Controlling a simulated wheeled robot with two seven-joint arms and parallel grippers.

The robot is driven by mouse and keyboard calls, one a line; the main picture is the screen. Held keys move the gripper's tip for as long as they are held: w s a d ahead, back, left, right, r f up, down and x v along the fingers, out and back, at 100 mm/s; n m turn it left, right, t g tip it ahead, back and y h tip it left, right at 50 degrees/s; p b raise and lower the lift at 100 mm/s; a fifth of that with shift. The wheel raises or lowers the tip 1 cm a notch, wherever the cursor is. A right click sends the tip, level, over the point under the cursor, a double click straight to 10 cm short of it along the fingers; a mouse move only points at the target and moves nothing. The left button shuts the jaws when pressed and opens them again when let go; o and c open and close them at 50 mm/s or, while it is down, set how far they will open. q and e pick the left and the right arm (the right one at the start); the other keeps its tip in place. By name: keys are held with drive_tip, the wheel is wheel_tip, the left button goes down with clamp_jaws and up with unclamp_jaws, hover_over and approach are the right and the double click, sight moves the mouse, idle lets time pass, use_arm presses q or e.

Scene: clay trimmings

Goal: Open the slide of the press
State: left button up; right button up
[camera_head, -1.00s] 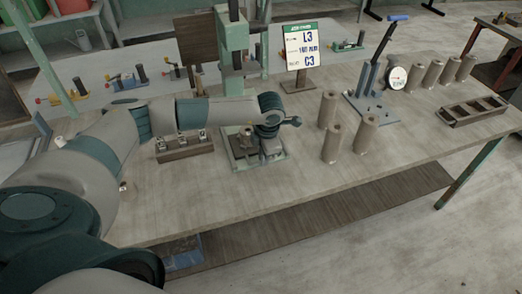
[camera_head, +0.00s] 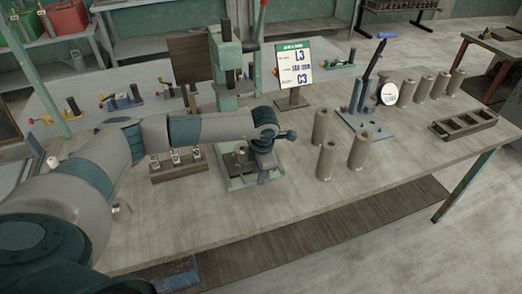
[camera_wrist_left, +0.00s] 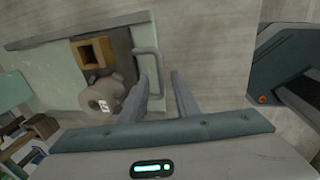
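The press is a green upright frame (camera_head: 226,65) with a pale green base plate (camera_head: 238,182) on the table. In the left wrist view, its slide area shows a square brass-coloured piece (camera_wrist_left: 92,52), a round grey knob-like part (camera_wrist_left: 104,98) and a bent grey bar handle (camera_wrist_left: 150,62). My left gripper (camera_head: 262,172) points down over the right side of the press base. My right gripper is not in view.
A wooden block with clamps (camera_head: 178,163) lies left of the press. Several clay cylinders (camera_head: 327,160) stand to the right, near a lever tool (camera_head: 365,105) and a divided tray (camera_head: 464,124). A sign (camera_head: 293,65) stands behind.

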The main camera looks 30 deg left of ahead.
use_arm(q)
wheel_tip(320, 180, up, 16)
drive_tip(key=s+d+b, duration=0.2)
drive_tip(key=b, duration=0.2)
drive_tip(key=shift+f+b, duration=0.15)
drive_tip(key=shift+b, duration=0.25)
